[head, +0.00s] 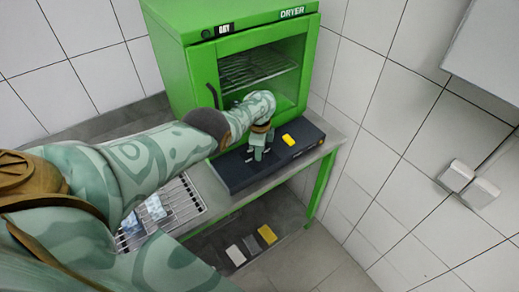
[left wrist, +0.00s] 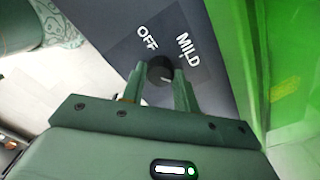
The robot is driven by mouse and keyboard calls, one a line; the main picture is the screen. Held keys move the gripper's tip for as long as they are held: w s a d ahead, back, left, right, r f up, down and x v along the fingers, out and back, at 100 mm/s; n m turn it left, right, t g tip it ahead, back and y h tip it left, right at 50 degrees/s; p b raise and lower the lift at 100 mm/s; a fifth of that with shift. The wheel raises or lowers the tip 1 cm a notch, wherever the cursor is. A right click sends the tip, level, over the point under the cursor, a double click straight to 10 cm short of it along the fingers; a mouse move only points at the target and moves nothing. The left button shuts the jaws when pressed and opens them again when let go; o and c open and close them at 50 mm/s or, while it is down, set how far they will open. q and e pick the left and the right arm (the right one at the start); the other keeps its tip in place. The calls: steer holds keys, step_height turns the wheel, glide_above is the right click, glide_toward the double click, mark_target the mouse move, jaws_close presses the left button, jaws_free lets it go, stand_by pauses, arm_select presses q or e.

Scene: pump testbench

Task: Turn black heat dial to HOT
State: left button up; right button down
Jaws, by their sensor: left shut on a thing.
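The black heat dial (left wrist: 160,72) shows in the left wrist view, on a dark panel with the words OFF and MILD above it. A light mark shows on its face, but I cannot tell its exact setting. The word HOT is not in view. My left gripper (left wrist: 162,88) is shut on the dial, one finger on each side. In the head view my left gripper (head: 257,152) reaches down onto the dark control box (head: 235,178) and hides the dial. My right gripper is not in view.
A green dryer (head: 185,70) with a glass door stands behind the box. A yellow piece (head: 289,140) sits on the box's right part. A wire rack (head: 185,205) lies to the left. Several blocks (head: 267,235) lie on the lower shelf. A tiled wall is at right.

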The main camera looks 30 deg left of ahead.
arm_select(q)
steer(key=shift+w, duration=0.1)
stand_by(0.3)
steer(key=o, duration=1)
step_height(320, 180, up, 16)
steer(key=p, duration=1.4)
steer(key=shift+r+p, duration=0.2)
steer(key=shift+p, duration=0.1)
